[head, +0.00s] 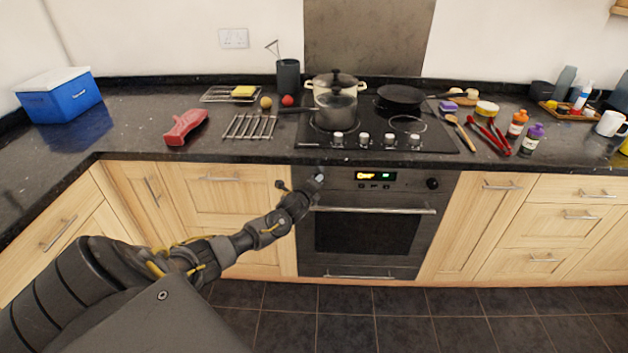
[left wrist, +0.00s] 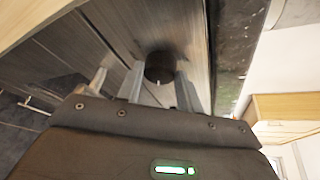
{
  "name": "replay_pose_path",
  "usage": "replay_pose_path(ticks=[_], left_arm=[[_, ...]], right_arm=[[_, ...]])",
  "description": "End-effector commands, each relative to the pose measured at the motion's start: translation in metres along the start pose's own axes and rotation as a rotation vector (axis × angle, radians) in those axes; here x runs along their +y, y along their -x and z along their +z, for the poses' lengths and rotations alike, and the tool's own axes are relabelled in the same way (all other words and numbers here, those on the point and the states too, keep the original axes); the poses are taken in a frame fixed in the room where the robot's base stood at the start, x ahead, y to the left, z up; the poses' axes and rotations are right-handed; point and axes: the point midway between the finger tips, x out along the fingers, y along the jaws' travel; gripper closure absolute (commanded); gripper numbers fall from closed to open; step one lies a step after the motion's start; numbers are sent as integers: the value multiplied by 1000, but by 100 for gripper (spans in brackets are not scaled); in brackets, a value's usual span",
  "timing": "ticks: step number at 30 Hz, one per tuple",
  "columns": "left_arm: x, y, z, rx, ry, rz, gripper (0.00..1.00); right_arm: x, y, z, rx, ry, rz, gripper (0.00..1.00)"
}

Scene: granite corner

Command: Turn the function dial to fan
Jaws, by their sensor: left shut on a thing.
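The oven (head: 368,225) is built in under the hob, with a lit display (head: 376,176) on its control panel. My left gripper (head: 318,179) is at the left end of that panel and hides the dial there in the head view. In the left wrist view a round black dial (left wrist: 160,66) with a small pale mark on its rim sits between the two fingers of my left gripper (left wrist: 157,88), which is shut on it. Another black dial (head: 432,183) is at the panel's right end, free. The dial's symbols are not readable. My right gripper is not in view.
The oven handle (head: 372,210) runs just below the panel. The granite worktop edge (head: 250,157) overhangs above it. Hob knobs (head: 363,139), a pot (head: 335,105) and a frying pan (head: 400,95) are above. The floor in front is clear.

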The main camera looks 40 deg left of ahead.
Motion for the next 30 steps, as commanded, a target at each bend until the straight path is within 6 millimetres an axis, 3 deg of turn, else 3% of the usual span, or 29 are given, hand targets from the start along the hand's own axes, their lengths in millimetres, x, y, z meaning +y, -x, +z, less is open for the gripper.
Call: replay_pose_path(ticks=[9, 25, 26, 30], left_arm=[[-1, 0, 0, -7, -103, 46, 87], [0, 0, -1, -8, -121, 54, 87], [0, 0, -1, -8, -121, 54, 61], [0, 0, -1, -8, -121, 53, 43]], right_arm=[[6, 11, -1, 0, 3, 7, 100], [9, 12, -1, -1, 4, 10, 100], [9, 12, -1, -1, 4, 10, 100], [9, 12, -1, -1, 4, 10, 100]])
